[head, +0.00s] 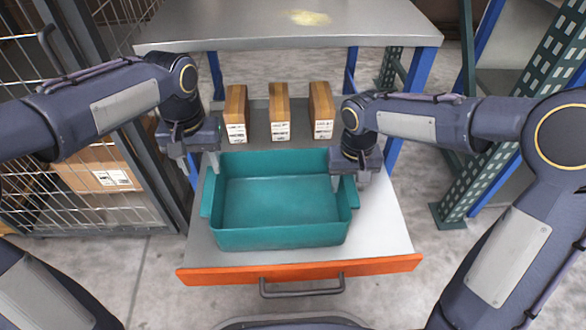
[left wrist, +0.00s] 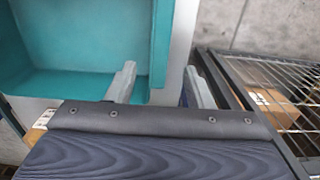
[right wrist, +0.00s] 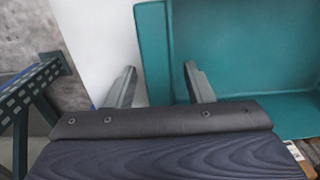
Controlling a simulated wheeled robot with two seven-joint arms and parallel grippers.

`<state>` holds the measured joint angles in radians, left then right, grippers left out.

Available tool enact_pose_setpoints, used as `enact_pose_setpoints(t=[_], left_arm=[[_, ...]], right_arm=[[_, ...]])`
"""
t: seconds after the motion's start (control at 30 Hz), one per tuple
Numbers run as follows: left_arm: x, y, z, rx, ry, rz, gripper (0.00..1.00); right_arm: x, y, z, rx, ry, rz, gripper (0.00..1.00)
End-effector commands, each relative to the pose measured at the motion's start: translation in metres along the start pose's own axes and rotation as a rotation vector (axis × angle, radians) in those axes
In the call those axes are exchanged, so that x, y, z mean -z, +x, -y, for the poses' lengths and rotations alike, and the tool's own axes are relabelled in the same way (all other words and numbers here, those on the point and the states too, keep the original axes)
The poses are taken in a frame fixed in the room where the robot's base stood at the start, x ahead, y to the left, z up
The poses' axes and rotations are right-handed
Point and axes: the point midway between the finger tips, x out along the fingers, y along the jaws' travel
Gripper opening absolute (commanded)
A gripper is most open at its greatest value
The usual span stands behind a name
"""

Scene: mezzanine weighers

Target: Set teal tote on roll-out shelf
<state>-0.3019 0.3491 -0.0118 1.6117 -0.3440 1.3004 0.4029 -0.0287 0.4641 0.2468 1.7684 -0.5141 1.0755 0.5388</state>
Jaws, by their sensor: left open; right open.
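The teal tote (head: 280,237) is an empty open box that rests upright on the grey roll-out shelf (head: 378,238), which is pulled out and has an orange front edge. My left gripper (head: 201,170) is at the tote's left wall, open; in the left wrist view its fingers (left wrist: 160,85) stand apart with the tote's wall (left wrist: 161,45) between them. My right gripper (head: 346,182) is at the tote's right wall, open; in the right wrist view its fingers (right wrist: 160,85) stand either side of the wall (right wrist: 153,50). I cannot tell whether any finger touches the tote.
Three brown boxes (head: 279,110) stand on the shelf behind the tote. A grey tabletop (head: 230,32) on blue legs is above and behind. A wire cage (head: 60,190) with a cardboard box is at left, a green perforated upright (head: 480,150) at right. The shelf front has a dark handle (head: 302,290).

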Motion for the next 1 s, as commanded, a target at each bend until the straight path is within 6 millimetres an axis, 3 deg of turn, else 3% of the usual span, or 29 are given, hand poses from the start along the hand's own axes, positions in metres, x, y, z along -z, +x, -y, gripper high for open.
enact_pose_setpoints(t=[0.2,0.47,0.8,1.0], left_arm=[[0.001,-0.038,-0.001,-0.001,0.001,-0.002,0.47],[0.000,-0.050,0.000,-0.001,0.000,0.001,0.47],[0.000,-0.050,0.000,0.000,0.000,0.001,0.47],[0.000,-0.050,0.000,0.000,0.000,0.001,0.47]], right_arm=[[0.000,0.000,0.000,0.000,0.000,0.000,0.47],[0.001,-0.011,0.000,0.000,0.000,-0.005,0.47],[0.001,-0.080,0.000,0.001,0.001,-0.006,0.47],[0.001,-0.110,0.000,0.001,0.000,-0.003,0.47]])
